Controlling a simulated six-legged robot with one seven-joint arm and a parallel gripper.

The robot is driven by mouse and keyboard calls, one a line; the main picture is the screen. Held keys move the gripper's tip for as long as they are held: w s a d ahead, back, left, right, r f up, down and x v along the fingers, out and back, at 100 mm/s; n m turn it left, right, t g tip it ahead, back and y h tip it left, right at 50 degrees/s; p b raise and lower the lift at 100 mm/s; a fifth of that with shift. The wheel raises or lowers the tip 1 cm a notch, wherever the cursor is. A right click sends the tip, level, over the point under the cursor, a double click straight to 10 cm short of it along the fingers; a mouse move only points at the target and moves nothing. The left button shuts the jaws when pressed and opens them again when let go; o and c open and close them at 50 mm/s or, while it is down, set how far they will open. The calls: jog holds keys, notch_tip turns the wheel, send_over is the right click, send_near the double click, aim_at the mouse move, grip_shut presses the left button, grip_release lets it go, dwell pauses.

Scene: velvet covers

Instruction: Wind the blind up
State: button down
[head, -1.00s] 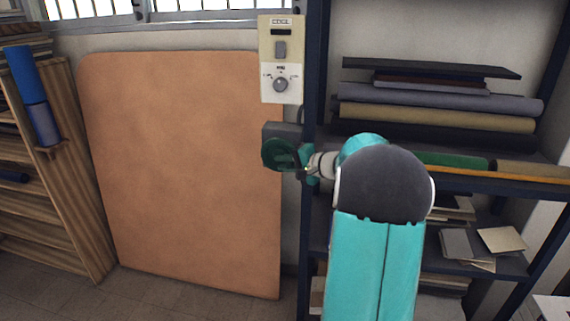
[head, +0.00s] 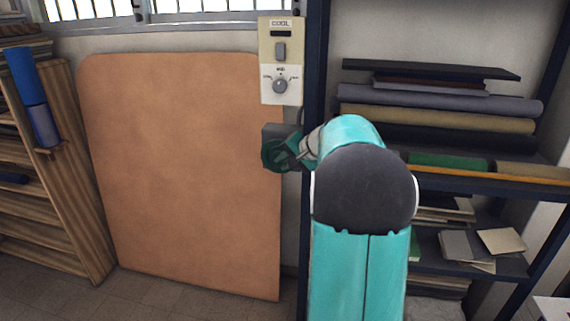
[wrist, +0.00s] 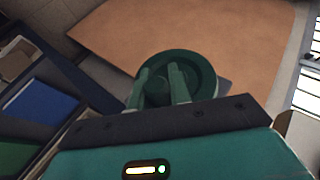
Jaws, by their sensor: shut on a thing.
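A round dark green winder wheel (head: 270,156) is mounted on a grey block (head: 272,131) beside the right edge of the tan board. My gripper (head: 294,155) is at the wheel's right side in the head view, partly hidden by my arm. In the wrist view the wheel (wrist: 200,64) shows as a dish with a raised rim. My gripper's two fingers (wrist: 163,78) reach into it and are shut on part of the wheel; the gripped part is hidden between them. I cannot make out the blind itself.
A switch panel with a knob (head: 281,85) is on the wall just above the wheel. A dark shelf post (head: 317,60) stands close on the right, with rolls of cloth (head: 440,108) on the shelves. A large tan board (head: 180,170) leans on the left.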

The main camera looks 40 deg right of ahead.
jog(key=shift+w+a+r+n+g+h, duration=0.25)
jog(key=shift+r+n+g+h, duration=0.15)
jog(key=shift+g+h, duration=1)
jog(key=shift+w+a+r+n+g+h, duration=0.25)
jog(key=shift+n+g+h, duration=0.5)
jog(key=shift+g, duration=1.2)
jog(key=shift+w+a+r+n+g+h, duration=0.25)
jog(key=shift+w+r+g+h, duration=0.1)
jog(key=shift+g+h, duration=1.15)
jog(key=shift+g, duration=0.35)
jog(key=shift+f, duration=0.1)
jog(key=c, duration=1.3)
grip_release()
